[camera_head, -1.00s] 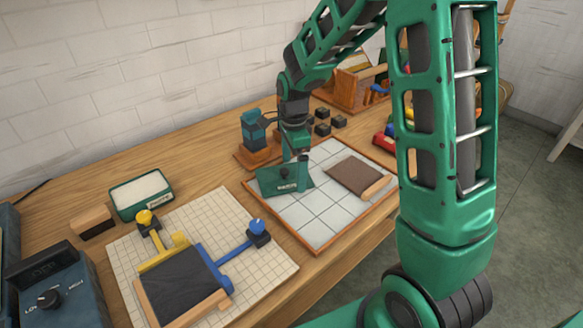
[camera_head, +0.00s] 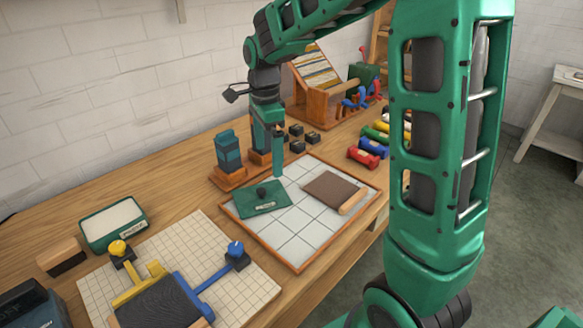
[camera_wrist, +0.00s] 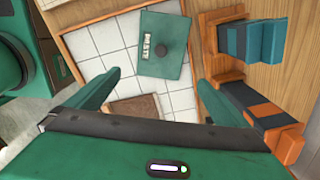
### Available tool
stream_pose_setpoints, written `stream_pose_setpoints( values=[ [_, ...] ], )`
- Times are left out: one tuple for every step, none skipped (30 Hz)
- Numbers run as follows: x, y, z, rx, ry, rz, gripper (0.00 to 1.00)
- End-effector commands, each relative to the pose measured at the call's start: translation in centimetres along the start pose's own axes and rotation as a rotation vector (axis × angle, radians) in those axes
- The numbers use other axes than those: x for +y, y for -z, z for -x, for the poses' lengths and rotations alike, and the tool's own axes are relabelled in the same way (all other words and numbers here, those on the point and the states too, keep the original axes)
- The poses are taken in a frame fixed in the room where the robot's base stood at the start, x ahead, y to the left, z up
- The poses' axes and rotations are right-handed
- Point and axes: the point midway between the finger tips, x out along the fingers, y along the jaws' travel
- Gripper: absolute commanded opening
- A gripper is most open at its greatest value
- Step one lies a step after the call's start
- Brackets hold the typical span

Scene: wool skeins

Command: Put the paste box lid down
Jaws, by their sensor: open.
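The paste box lid (camera_head: 250,205) is a flat green plate with a dark round knob. It lies flat at the left back part of the white tiled board (camera_head: 300,240) with the wooden rim. In the wrist view the lid (camera_wrist: 176,62) shows its knob and a white label. My gripper (camera_head: 278,165) is open and empty, above and apart from the lid. In the wrist view my gripper (camera_wrist: 155,85) has its fingers spread wide, with the lid showing beyond them. The paste box (camera_head: 113,222), green with a white filling, stands open at the left.
A brown slab (camera_head: 328,189) lies on the tiled board. Several coloured skeins (camera_head: 366,157) lie to the right. A gridded mat (camera_head: 195,235) with a blue and yellow device is at the front left.

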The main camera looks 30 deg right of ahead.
Motion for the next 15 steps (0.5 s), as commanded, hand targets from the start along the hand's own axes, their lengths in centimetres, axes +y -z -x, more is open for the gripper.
stream_pose_setpoints(
  values=[
    [0.0,0.0,0.1,0.0,0.0,0.0,1.0],
    [0.0,0.0,0.1,0.0,0.0,0.0,1.0],
    [0.0,0.0,0.1,0.0,0.0,0.0,1.0],
    [0.1,0.1,0.1,0.0,0.0,0.002,1.0],
    [0.2,0.3,0.2,0.001,0.0,0.007,1.0],
    [0.5,0.7,0.3,0.003,0.0,0.019,1.0],
    [0.9,1.1,0.5,0.005,0.001,0.032,1.0],
    [1.4,1.7,0.7,0.007,0.003,0.052,1.0],
    [2.2,2.7,1.0,0.011,0.003,0.085,1.0],
    [3.0,3.6,1.2,0.014,0.004,0.114,1.0],
    [3.9,4.5,1.5,0.017,0.003,0.149,1.0],
    [5.3,5.8,1.8,0.021,0.003,0.202,1.0],
    [6.4,6.9,2.0,0.024,0.003,0.242,1.0],
    [7.6,7.9,2.2,0.027,0.002,0.285,1.0],
    [9.2,9.1,2.4,0.029,0.0,0.344,1.0]
  ],
)
